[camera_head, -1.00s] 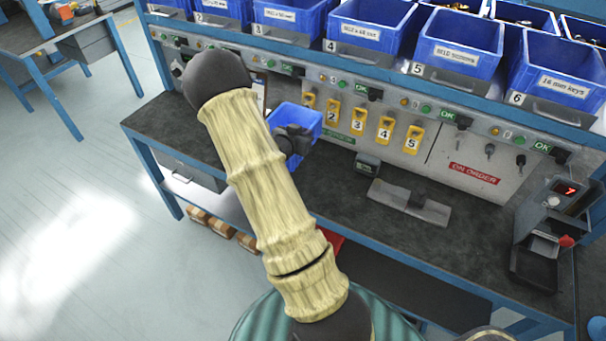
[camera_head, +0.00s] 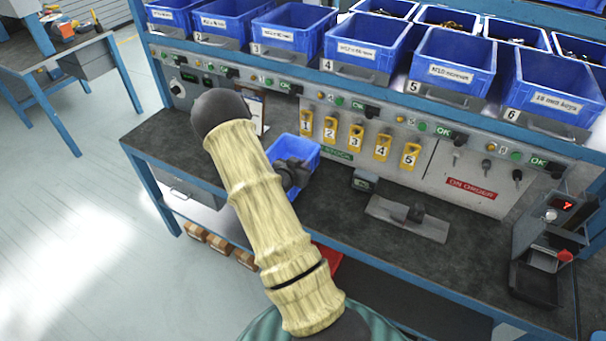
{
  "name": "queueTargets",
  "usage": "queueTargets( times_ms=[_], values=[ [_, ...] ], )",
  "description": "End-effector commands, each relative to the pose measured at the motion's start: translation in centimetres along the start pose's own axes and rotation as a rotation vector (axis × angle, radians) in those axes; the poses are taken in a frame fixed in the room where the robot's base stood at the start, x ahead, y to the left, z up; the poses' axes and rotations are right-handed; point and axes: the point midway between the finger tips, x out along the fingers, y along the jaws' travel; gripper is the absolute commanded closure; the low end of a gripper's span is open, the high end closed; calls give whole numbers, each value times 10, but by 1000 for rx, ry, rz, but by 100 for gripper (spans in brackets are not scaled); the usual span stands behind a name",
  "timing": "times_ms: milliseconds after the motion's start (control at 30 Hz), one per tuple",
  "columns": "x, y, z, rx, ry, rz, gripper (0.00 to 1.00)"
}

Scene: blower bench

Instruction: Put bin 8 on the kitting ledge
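A blue bin (camera_head: 306,150) stands on the dark bench top, left of the yellow numbered tags; no number can be read on it. My gripper (camera_head: 290,174) is dark and sits at the near side of this bin, partly behind my arm. Its fingers are too small and hidden to tell whether they are open or on the bin wall. Labelled blue bins (camera_head: 454,66) stand in a row on the shelf above, with 2 to 6 readable on the plates below them. No bin marked 8 and no ledge marked for kitting can be made out.
Yellow numbered tags (camera_head: 357,138) hang on the grey panel. A flat grey plate with a dark block (camera_head: 407,216) lies on the bench. A device with a red 7 display (camera_head: 553,217) stands at the right. A clipboard (camera_head: 254,108) leans behind my arm.

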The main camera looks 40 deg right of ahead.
Motion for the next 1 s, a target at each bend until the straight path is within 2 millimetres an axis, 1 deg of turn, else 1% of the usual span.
queueTargets(
  times_ms=[167, 267, 400, 500, 867, 1000],
  values=[
    [1, 0, 2, 0, 1, 0, 100],
    [5, 1, 11, 0, 1, 1, 100],
    [12, 1, 29, -1, 0, 2, 100],
    [15, 1, 37, 1, 1, 1, 100],
    [17, 1, 41, 1, 2, 0, 100],
    [17, 1, 40, 0, 0, 0, 75]
  ],
)
